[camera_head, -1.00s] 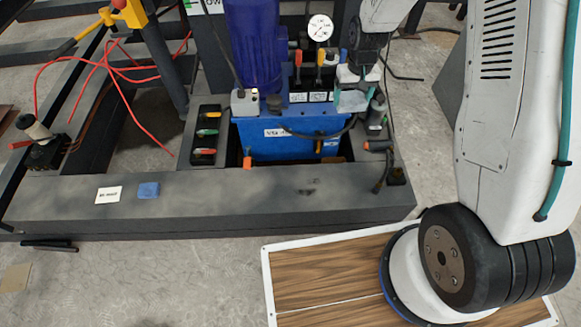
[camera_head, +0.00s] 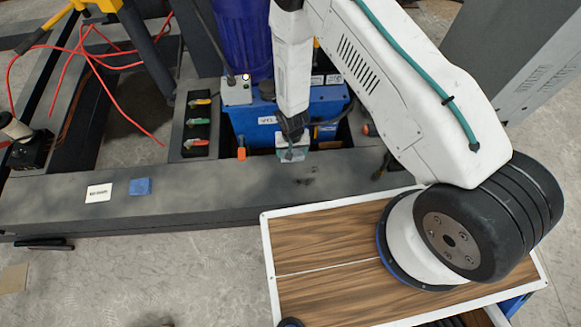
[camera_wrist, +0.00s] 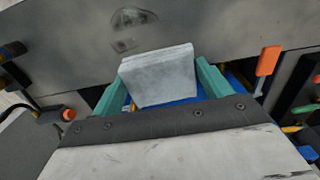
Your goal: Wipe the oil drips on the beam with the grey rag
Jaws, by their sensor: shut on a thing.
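The dark grey beam (camera_head: 225,197) runs across the head view and also fills the top of the wrist view (camera_wrist: 230,30). Dark oil drips (camera_head: 306,182) mark its top, right of the middle. In the wrist view the drips (camera_wrist: 130,28) show as a dark smudge just beyond the rag. My gripper (camera_head: 291,155) is above the beam's back edge, just behind the drips. Its teal fingers are shut on the grey rag (camera_wrist: 160,75), a pale folded block. The rag appears apart from the drips.
A blue square (camera_head: 140,187) and a white label (camera_head: 98,193) lie on the beam's left part. A blue pump unit (camera_head: 262,128) and a tray of coloured-handled tools (camera_head: 196,128) stand behind. An orange-topped item (camera_head: 241,153) stands near the back edge.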

